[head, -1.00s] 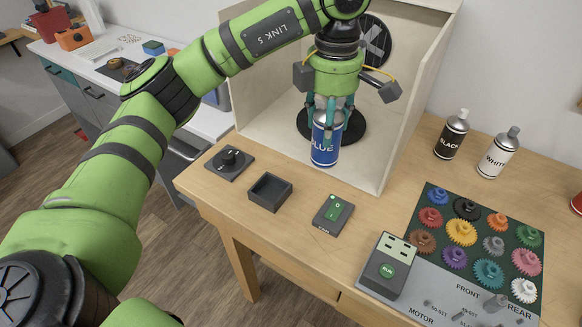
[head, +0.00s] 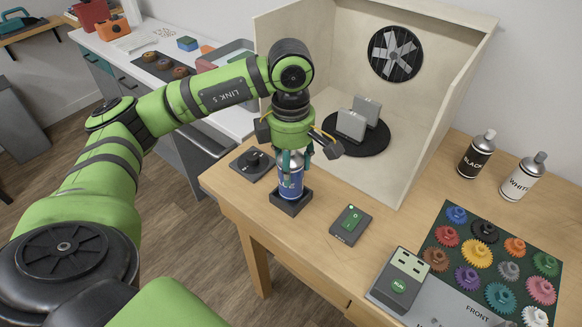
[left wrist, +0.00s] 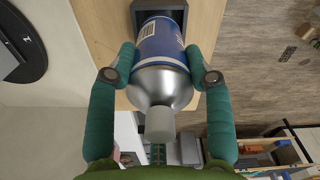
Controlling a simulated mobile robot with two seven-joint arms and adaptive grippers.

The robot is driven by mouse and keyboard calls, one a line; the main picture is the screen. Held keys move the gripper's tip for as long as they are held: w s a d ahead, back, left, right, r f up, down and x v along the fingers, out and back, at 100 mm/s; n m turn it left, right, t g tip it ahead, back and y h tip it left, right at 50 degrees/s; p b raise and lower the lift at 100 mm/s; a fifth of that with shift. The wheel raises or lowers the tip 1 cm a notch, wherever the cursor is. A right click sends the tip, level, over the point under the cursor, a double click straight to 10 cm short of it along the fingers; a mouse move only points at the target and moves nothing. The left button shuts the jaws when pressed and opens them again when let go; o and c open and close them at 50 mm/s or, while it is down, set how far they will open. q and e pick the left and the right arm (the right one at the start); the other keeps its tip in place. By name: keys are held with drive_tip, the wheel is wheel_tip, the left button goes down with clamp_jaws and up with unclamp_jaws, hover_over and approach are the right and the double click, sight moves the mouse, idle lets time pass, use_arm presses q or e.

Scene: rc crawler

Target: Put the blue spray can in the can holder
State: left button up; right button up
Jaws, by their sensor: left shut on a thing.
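The blue spray can (head: 291,184), blue with a silver top, stands upright at the can holder (head: 291,206), a small dark square box near the table's front edge. Its bottom is hidden by the holder's walls, so it appears to be inside. My left gripper (head: 292,160) is shut on the can's upper part from above. In the left wrist view, the gripper's teal fingers (left wrist: 160,68) flank the can (left wrist: 160,45), whose far end meets the dark holder (left wrist: 160,8). My right gripper is not in view.
A booth (head: 315,70) with a fan (head: 396,54) holds two grey panels (head: 351,125) on a black turntable (head: 358,146). A dial box (head: 251,165) and a green-button box (head: 350,225) flank the holder. Black (head: 477,155) and white (head: 522,177) cans stand at right.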

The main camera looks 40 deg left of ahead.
use_arm(q)
wheel_tip(320, 180, down, 2)
drive_tip(key=shift+f+p, duration=0.1)
drive_tip(key=shift+p, duration=0.2)
drive_tip(key=shift+f, duration=0.25)
drive_tip(key=o, duration=1.4)
drive_tip(key=shift+r, duration=0.3)
wheel_tip(320, 180, up, 10)
drive_tip(key=shift+b, duration=0.6)
drive_tip(key=shift+r, duration=0.8)
